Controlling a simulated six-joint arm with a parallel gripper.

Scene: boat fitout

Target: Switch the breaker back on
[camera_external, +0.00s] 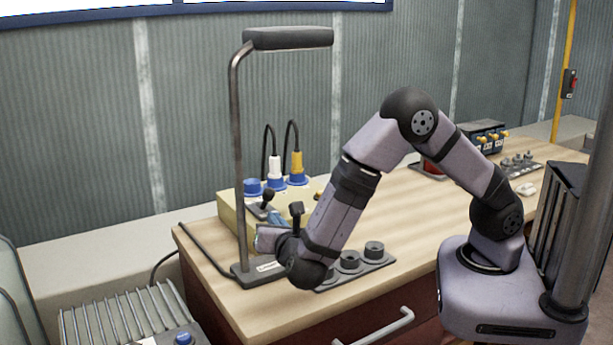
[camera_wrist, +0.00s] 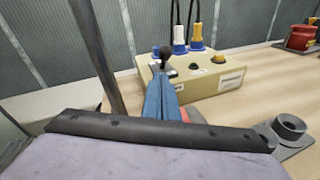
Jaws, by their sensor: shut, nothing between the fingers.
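A beige box (camera_external: 232,212) stands at the left back of the bench, and it also shows in the wrist view (camera_wrist: 205,101). On its top left is a grey plate with a black ball-ended lever (camera_external: 267,196); this may be the breaker, but I cannot tell for sure. The black knob (camera_wrist: 166,52) appears just beyond my fingertips in the wrist view. My gripper (camera_wrist: 160,76) has blue fingers, shut and empty, pointing at the lever. Whether they touch it is unclear. In the external view my gripper (camera_external: 275,223) is partly hidden by my wrist.
A tall grey post with a padded top (camera_external: 288,38) stands just left of my gripper. White (camera_external: 275,166) and yellow (camera_external: 297,162) plugs with black cables rise from the box. A grey plate with round parts (camera_external: 350,262) lies in front. Bare bench is at centre right.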

